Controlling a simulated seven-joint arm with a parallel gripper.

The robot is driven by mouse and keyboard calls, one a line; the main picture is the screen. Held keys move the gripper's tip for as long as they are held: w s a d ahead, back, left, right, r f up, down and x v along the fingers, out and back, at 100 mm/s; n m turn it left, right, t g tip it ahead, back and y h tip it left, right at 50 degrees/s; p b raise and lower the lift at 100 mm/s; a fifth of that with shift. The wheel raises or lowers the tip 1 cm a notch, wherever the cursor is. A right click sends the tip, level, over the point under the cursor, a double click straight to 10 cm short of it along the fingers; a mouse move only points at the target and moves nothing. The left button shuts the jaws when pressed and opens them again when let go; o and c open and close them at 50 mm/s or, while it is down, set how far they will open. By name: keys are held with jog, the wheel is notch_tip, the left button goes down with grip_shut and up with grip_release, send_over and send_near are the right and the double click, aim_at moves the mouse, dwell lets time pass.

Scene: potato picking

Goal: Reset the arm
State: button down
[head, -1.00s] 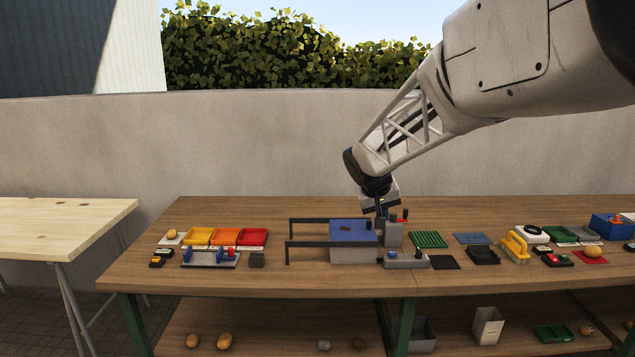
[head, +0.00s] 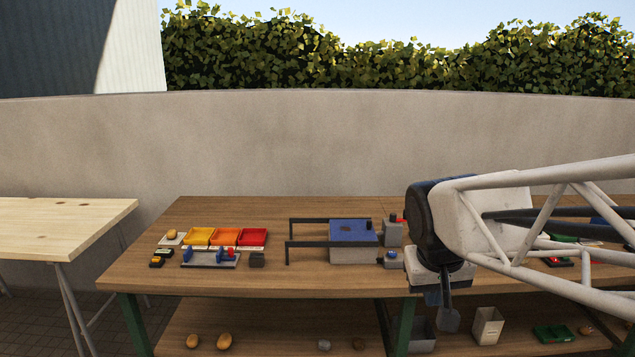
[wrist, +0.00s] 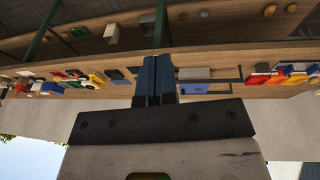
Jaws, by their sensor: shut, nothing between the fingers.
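My gripper (head: 447,312) hangs in front of the table's front edge, right of the blue-topped grey box, fingers pointing down. In the wrist view my gripper (wrist: 156,62) shows its two blue-grey fingers side by side, shut with nothing between them. My forearm reaches in from the right and covers much of the right half of the tabletop. The wrist view looks upside down across the table.
The wooden table (head: 270,285) holds yellow, orange and red trays (head: 226,237) at left and the blue-topped box (head: 352,232) with black rails mid-table. Potatoes (head: 224,341) and a grey bin (head: 488,327) are on the lower shelf. A pale bench (head: 60,225) stands left.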

jog(key=s+f+y, duration=0.1)
jog(key=s+f, duration=0.3)
jog(key=s, duration=0.8)
jog(key=shift+s+a, duration=0.3)
dwell(0.4)
